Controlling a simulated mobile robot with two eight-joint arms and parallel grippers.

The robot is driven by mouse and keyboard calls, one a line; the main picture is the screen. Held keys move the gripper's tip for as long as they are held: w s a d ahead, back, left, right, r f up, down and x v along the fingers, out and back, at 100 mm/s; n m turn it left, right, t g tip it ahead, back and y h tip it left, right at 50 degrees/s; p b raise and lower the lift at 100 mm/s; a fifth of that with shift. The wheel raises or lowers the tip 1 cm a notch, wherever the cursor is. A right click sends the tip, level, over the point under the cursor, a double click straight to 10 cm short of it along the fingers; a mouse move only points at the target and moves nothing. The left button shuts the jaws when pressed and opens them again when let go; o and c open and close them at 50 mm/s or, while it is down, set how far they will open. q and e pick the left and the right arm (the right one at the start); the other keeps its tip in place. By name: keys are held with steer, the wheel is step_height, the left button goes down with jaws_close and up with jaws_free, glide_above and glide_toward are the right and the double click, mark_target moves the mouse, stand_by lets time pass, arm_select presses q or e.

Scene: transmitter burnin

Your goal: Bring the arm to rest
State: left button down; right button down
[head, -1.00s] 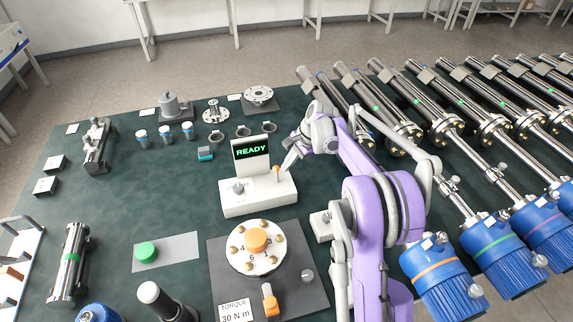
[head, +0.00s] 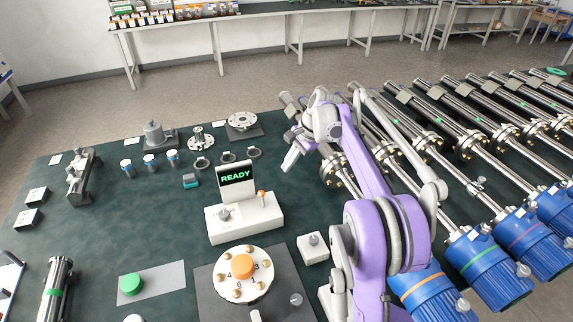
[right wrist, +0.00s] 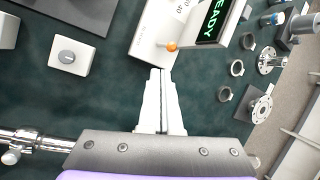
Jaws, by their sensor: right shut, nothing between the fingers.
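My right arm, purple and grey, reaches up over the right half of the green table in the head view. Its gripper (head: 288,165) hangs above the table, to the right of the white console (head: 246,219) with the lit READY screen (head: 236,176). In the right wrist view the two pale fingers (right wrist: 160,75) are together and hold nothing. Their tips appear just below the console's orange-tipped lever (right wrist: 171,45), apart from it as far as I can tell. The lever also shows in the head view (head: 261,194). My left gripper is out of view.
Several long steel transmitters with blue housings (head: 488,266) lie close along the right side. Flanges (head: 242,119) and small cups (head: 149,160) stand behind. Bare table lies at left centre.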

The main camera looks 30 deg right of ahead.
steer(key=s+a+n+h, duration=0.2)
steer(key=s+a+n, duration=0.5)
steer(key=s+a, duration=0.5)
steer(key=s+a+f+n+t+h, duration=0.1)
steer(key=s+a+f+n, duration=0.3)
steer(key=s, duration=0.5)
steer(key=s+a+f+n+t+h, duration=0.1)
steer(key=s+a+f+n, duration=0.3)
steer(key=s, duration=0.5)
steer(key=shift+a+f+n+t, duration=0.25)
steer(key=shift+n+t, duration=0.05)
steer(key=shift+n, duration=0.5)
